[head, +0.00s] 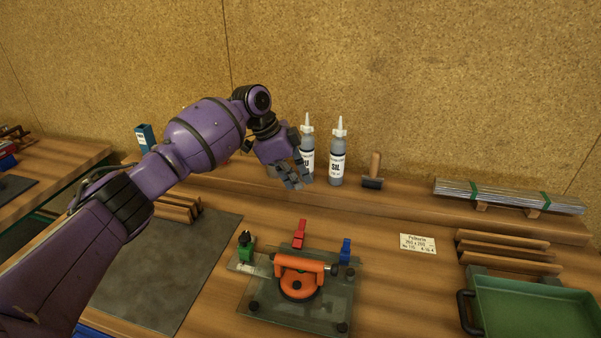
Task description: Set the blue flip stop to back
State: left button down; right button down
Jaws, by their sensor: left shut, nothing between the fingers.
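The blue flip stop (346,251) stands at the back right corner of a glass plate (325,312) on the bench. It looks upright, but I cannot tell which way it is set. A red flip stop (299,233) stands at the back middle, tilted slightly, and a green one (246,245) is at the back left. An orange suction lifter (298,277) sits on the glass. My left gripper (297,183) is shut and empty, above and behind the flip stops, in front of the bottles. My right gripper is out of view.
A paper label (418,244), wooden strips (508,250) and a green tray (535,306) lie to the right. A dark mat (165,270) lies to the left.

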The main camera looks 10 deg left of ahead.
aim_at(344, 252)
jog(key=k, duration=1.5)
